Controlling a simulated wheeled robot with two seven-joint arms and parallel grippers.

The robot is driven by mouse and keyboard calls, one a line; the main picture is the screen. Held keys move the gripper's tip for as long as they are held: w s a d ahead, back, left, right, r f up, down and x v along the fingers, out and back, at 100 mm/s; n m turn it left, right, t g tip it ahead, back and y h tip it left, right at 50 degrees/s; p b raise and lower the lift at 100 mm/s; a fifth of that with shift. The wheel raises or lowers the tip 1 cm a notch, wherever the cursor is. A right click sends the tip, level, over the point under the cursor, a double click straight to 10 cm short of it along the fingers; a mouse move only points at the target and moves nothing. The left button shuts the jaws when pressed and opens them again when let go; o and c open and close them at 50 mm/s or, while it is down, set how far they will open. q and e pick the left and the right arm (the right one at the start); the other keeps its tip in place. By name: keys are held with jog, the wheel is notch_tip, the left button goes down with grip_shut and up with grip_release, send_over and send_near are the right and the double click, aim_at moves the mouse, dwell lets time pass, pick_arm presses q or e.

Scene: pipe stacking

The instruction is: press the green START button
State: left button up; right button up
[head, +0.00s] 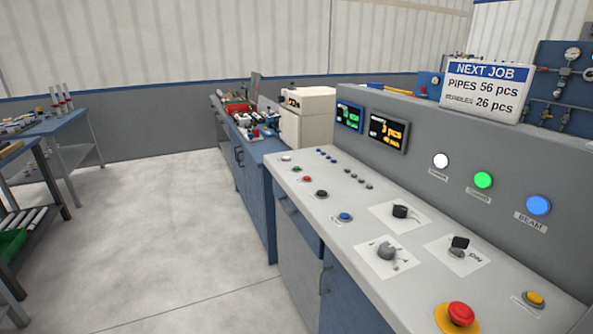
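A control console (320,180) with a sloped grey top stands at the right in the head view. A small green button (296,169) sits near the far left edge of its top, close to a small red button (307,179) and a small white one (286,158). A larger round green light or button (483,180) glows on the upright panel, between a white one (441,161) and a blue one (538,205). I cannot read the word START on any of them. Neither of my grippers is in view.
A red mushroom button (461,314) on a yellow base is at the near edge. Black knobs (400,212), a grey selector (387,251) and a yellow button (535,298) are also on the console. Workbenches (45,130) stand at the left; the floor (160,220) between is clear.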

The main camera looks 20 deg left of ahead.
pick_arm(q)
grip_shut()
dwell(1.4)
